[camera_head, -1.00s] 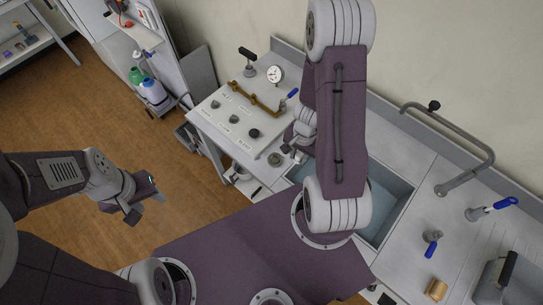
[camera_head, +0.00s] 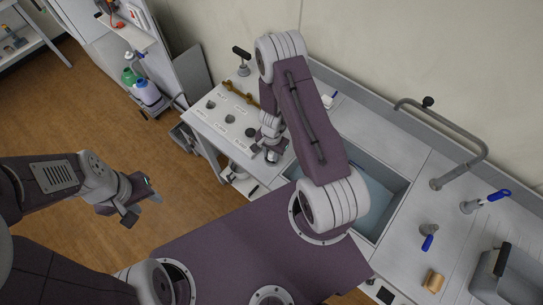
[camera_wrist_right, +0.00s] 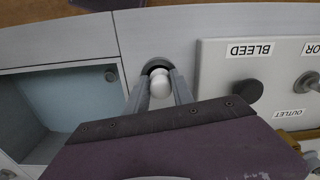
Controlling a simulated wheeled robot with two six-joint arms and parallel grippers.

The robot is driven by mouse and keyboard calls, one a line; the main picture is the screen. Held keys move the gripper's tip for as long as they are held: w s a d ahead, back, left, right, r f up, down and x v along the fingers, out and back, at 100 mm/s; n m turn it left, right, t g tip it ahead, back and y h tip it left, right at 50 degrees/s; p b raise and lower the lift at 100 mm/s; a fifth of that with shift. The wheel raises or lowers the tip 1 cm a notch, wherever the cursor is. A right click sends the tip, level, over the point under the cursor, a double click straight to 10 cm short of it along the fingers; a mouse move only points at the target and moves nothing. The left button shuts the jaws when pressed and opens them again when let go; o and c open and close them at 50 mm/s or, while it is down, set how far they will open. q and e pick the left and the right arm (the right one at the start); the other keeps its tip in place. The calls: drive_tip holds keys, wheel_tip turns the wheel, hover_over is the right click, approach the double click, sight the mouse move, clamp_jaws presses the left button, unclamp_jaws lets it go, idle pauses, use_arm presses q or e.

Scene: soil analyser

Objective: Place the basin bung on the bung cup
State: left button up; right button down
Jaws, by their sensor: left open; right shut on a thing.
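My right gripper (camera_head: 272,156) is shut on a pale rounded piece, which I take to be the basin bung (camera_wrist_right: 160,86), between its fingertips in the right wrist view. Directly beyond it is a dark round ring (camera_wrist_right: 156,66) on the light worktop, apparently the bung cup, partly covered by the bung and fingers. I cannot tell whether the bung touches it. In the head view, the gripper is between the labelled panel and the basin, and the bung is not clear there. My left gripper (camera_head: 140,198) is open and empty over the floor at left.
The basin (camera_head: 368,190) lies right of the gripper; its blue interior (camera_wrist_right: 75,105) shows in the wrist view. The labelled panel (camera_head: 218,112) with dark knobs is close on the other side. A bent tap (camera_head: 470,165) and blue-handled fittings (camera_head: 490,200) stand further right.

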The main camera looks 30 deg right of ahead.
drive_tip(key=c, duration=1.1)
unclamp_jaws()
